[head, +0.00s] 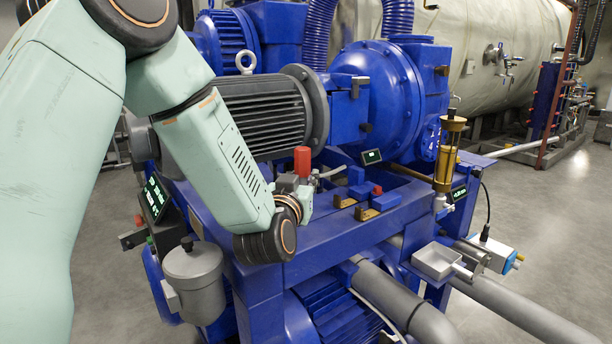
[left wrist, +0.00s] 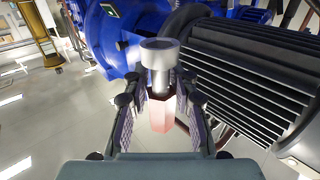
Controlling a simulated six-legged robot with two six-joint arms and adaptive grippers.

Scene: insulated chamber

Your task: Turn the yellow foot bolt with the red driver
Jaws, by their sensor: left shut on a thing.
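The red driver (head: 302,160) stands about upright at the end of my left arm in the head view, beside the ribbed grey motor. My left gripper (head: 300,188) is shut on it; the arm partly hides the grip. In the left wrist view the driver's red part (left wrist: 160,115) and its grey metal round end (left wrist: 160,55) show between the fingers of my left gripper (left wrist: 162,98). I cannot make out the yellow foot bolt for sure in either view. My right gripper is not in view.
The ribbed grey motor (head: 262,115) stands close behind the driver. Blue blocks with brass-coloured ends (head: 367,213) lie on the blue frame (head: 335,240) to the right. A yellow glass oiler (head: 447,150) stands upright farther right.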

